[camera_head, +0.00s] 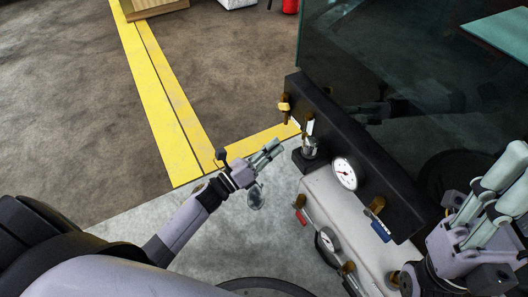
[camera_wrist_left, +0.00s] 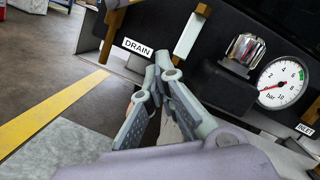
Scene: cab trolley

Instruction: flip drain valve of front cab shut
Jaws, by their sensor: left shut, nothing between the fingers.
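A black panel (camera_head: 365,165) carries the valves and a white gauge. In the left wrist view a white DRAIN label (camera_wrist_left: 138,47) sits on it, with a pale lever (camera_wrist_left: 187,36) to its right. The lever hangs from a brass fitting (camera_wrist_left: 203,10) and slants down and left. In the head view a brass valve with a pale handle (camera_head: 309,128) shows near the panel's left end. My left gripper (camera_head: 275,148) is shut and empty, left of the panel. In the wrist view its fingertips (camera_wrist_left: 163,68) appear just below the lever; contact cannot be told. My right gripper (camera_head: 505,180) is at the right edge.
A clear-capped fitting (camera_wrist_left: 245,48) and a bar gauge (camera_wrist_left: 283,82) lie right of the lever. Floor left of the yellow line (camera_head: 160,100) is clear.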

